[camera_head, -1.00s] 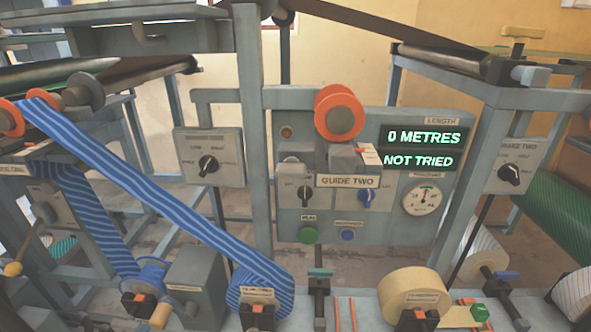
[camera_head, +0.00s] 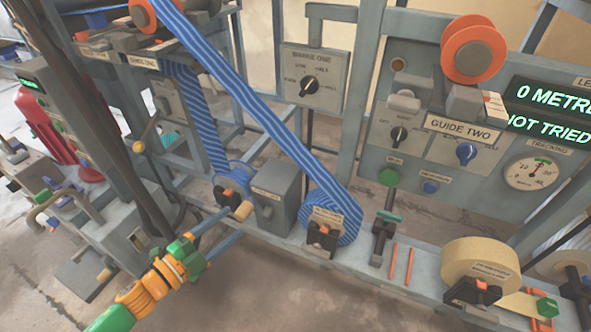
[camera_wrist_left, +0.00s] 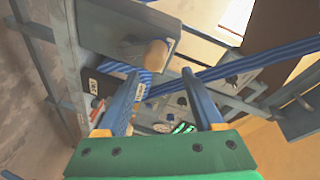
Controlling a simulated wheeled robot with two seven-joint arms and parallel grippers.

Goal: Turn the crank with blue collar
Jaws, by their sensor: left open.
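The crank with the blue collar (camera_head: 240,174) sits on the lower rail, left of a grey box. Its tan wooden handle (camera_head: 243,211) points down toward the front. My left gripper (camera_head: 236,221) reaches in from the lower left, open, with its blue fingertips close to the handle. In the left wrist view, a tan handle (camera_wrist_left: 155,55) shows just beyond and between the open fingers (camera_wrist_left: 160,72). I cannot tell whether the fingers touch it. The blue collar is not clear in the wrist view. My right gripper is not in view.
The grey box (camera_head: 279,197) stands right beside the crank. A blue striped web (camera_head: 262,107) runs down to a roll (camera_head: 339,211) on the rail. A tan roll (camera_head: 477,259) is further right. A yellow-knobbed lever (camera_head: 138,147) is at the left.

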